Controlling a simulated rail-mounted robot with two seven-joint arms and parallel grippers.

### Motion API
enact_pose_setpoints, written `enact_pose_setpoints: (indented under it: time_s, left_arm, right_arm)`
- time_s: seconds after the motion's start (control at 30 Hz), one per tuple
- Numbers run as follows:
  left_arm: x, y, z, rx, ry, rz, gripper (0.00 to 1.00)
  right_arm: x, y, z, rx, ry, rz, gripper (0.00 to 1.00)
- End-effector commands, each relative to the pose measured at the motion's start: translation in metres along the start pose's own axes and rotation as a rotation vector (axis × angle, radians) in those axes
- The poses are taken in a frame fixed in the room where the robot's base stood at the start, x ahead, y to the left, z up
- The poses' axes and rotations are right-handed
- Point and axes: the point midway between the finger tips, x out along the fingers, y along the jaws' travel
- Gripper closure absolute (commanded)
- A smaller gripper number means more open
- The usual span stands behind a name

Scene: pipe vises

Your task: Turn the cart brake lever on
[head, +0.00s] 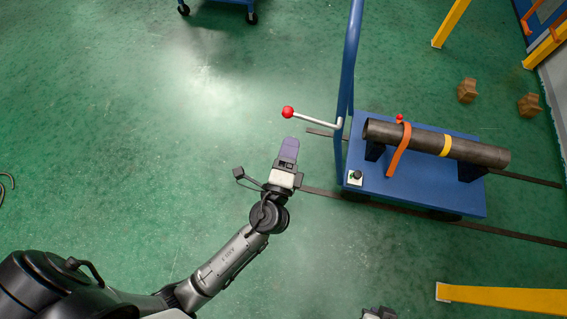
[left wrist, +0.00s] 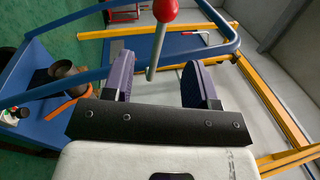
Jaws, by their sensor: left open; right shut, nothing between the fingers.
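The cart brake lever (head: 315,119) is a pale rod with a red ball knob (head: 287,112). It sticks out to the left from the blue cart (head: 420,190), near the handle frame. My left gripper (head: 288,145) has purple fingers and is just below the knob in the head view, with a visible gap. In the left wrist view its fingers (left wrist: 160,75) are open and apart. The lever rod (left wrist: 158,48) and red knob (left wrist: 165,10) appear in the gap between them, not gripped. A small part of my right arm may show at the bottom edge of the head view; its fingers are not visible.
A dark pipe (head: 470,150) lies on the cart, with an orange strap (head: 399,150) around it. The blue handle frame (head: 349,60) rises beside the lever. A yellow beam (head: 500,298) is at lower right. Green floor left of the cart is clear.

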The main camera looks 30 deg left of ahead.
Motion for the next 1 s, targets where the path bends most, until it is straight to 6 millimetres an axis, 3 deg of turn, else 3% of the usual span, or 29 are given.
enact_pose_setpoints:
  time_s: [0.1, 0.33, 1.0]
  left_arm:
    - [-0.020, 0.001, 0.000, 0.000, 0.000, 0.002, 0.47]
    - [-0.043, 0.000, 0.000, 0.000, -0.001, 0.001, 0.47]
    - [-0.048, 0.000, 0.000, -0.001, -0.002, -0.001, 0.47]
  right_arm:
    - [0.000, 0.001, 0.001, -0.004, -0.001, 0.003, 1.00]
    - [0.001, 0.001, 0.001, -0.004, -0.001, 0.003, 1.00]
    - [0.001, -0.002, 0.000, 0.006, 0.000, -0.005, 1.00]
